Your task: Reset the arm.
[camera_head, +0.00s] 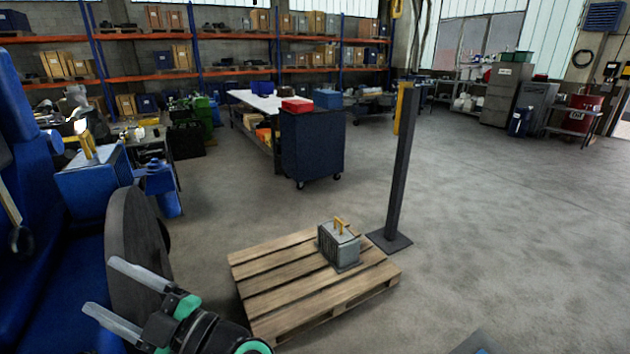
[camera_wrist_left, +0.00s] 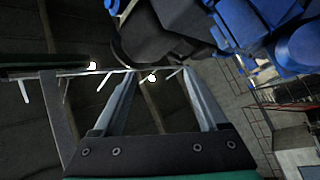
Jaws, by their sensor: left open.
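My left gripper (camera_head: 120,296) is at the lower left of the head view, with its two grey fingers spread apart and nothing between them. It is in front of a large dark grey disc and left of the wooden pallet. The left wrist view shows the same open fingers (camera_wrist_left: 158,80), pointing toward a dark ceiling with small bright lamps. My right gripper is not in view.
A wooden pallet (camera_head: 285,289) on the floor carries a grey block with a yellow handle (camera_head: 339,244). A dark post (camera_head: 402,165) stands behind it. Blue machinery (camera_head: 40,215) and the dark disc (camera_head: 134,262) are close at left. The floor (camera_head: 500,220) at right is clear.

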